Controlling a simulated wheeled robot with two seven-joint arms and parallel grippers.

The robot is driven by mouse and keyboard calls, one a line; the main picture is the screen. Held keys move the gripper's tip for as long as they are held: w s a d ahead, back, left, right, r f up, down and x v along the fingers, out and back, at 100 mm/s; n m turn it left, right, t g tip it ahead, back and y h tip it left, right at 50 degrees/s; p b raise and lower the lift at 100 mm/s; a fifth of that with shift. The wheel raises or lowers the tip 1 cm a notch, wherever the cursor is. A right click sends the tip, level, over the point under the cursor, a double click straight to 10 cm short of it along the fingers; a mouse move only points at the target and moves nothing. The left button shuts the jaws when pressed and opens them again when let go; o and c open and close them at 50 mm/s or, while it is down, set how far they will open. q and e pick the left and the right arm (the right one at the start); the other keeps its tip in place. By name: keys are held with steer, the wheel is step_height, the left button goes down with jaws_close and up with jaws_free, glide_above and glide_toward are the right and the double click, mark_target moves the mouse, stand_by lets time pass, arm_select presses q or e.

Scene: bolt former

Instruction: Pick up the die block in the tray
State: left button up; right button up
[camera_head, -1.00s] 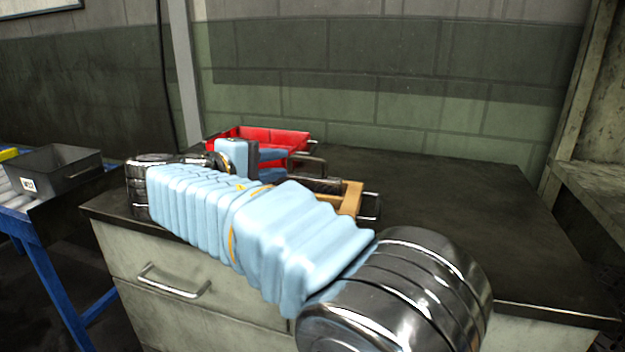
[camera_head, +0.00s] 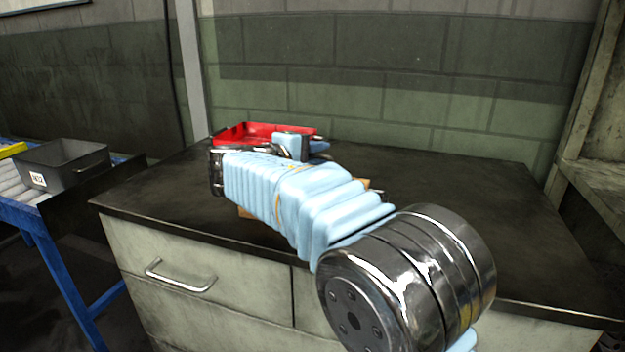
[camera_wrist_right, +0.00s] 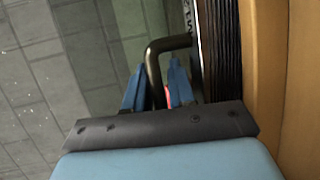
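My right gripper (camera_head: 318,146) is over the counter, just in front of the red bin; my forearm covers much of it. In the right wrist view, its two blue fingers (camera_wrist_right: 157,82) stand on either side of a dark bent handle (camera_wrist_right: 166,44), with a small gap visible at the right finger. The handle joins a dark ribbed block, which I take as the die block (camera_wrist_right: 218,50), marked "M12". A tan surface, seemingly the tray (camera_wrist_right: 278,70), fills the right side. In the head view only bits of the tan tray (camera_head: 245,212) show; the block is hidden. My left gripper is out of view.
A red bin (camera_head: 240,133) stands at the counter's back left. The dark countertop (camera_head: 460,195) is clear on the right. A grey bin (camera_head: 65,165) sits on a blue-framed roller stand at the left. A wall closes off the back.

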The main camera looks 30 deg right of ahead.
jaws_close()
stand_by(1.1)
steer(key=shift+r, duration=0.1)
